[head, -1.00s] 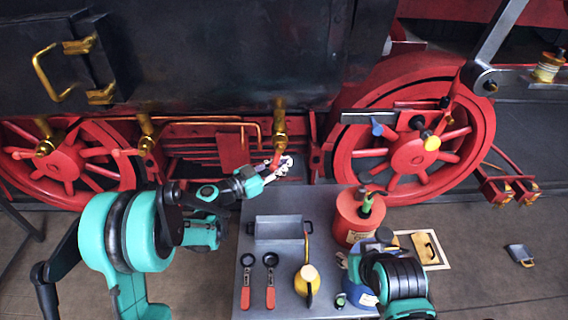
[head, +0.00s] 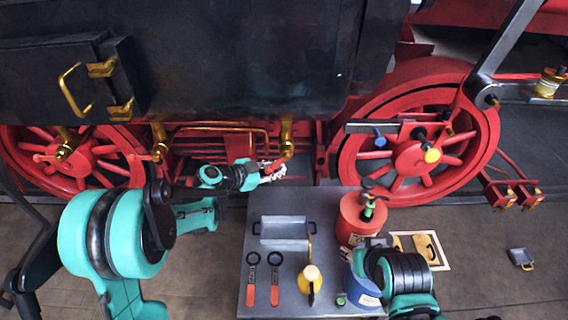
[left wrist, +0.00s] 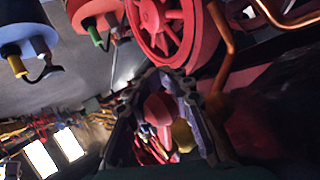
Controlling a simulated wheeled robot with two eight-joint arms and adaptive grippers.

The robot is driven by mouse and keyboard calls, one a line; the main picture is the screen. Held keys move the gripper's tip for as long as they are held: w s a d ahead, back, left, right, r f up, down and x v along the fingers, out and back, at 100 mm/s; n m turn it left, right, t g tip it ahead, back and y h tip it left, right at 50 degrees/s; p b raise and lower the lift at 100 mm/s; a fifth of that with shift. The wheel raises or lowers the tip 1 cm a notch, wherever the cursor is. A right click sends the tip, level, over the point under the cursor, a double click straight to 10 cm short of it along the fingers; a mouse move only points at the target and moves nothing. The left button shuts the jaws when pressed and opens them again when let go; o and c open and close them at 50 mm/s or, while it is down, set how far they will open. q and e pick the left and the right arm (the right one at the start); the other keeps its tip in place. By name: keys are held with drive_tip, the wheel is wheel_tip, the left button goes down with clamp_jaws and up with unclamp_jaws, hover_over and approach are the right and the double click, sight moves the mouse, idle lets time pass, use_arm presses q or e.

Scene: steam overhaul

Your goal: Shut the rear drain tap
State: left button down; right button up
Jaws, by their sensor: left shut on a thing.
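A brass drain tap (head: 286,138) with a red handle (head: 275,167) hangs under the black cylinder, left of the large red wheel. My left gripper (head: 272,171) is shut on this handle, which points left and down from the tap. In the left wrist view the red handle (left wrist: 158,108) lies between the fingers (left wrist: 165,110), with a yellow brass piece (left wrist: 182,135) beside it.
A grey table (head: 268,208) stands below the held tap, with a metal tray (head: 283,243), two red-handled tools (head: 262,278), a yellow oil can (head: 311,274), a red can (head: 350,222) and a blue can (head: 362,291). Red wheels flank the tap; copper pipes (head: 215,126) run left of it.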

use_arm(q)
drive_tip(key=a+r+m+g+y+p, duration=0.1)
drive_tip(key=a+r+m+y+p, duration=0.2)
drive_tip(key=y+p, duration=0.4)
drive_tip(key=shift+a+r+y, duration=0.5)
drive_tip(key=shift+a+r, duration=0.15)
drive_tip(key=shift+a, duration=0.05)
drive_tip(key=c, duration=1.3)
unclamp_jaws()
drive_tip(key=v, duration=1.2)
drive_tip(key=shift+w+r, duration=0.1)
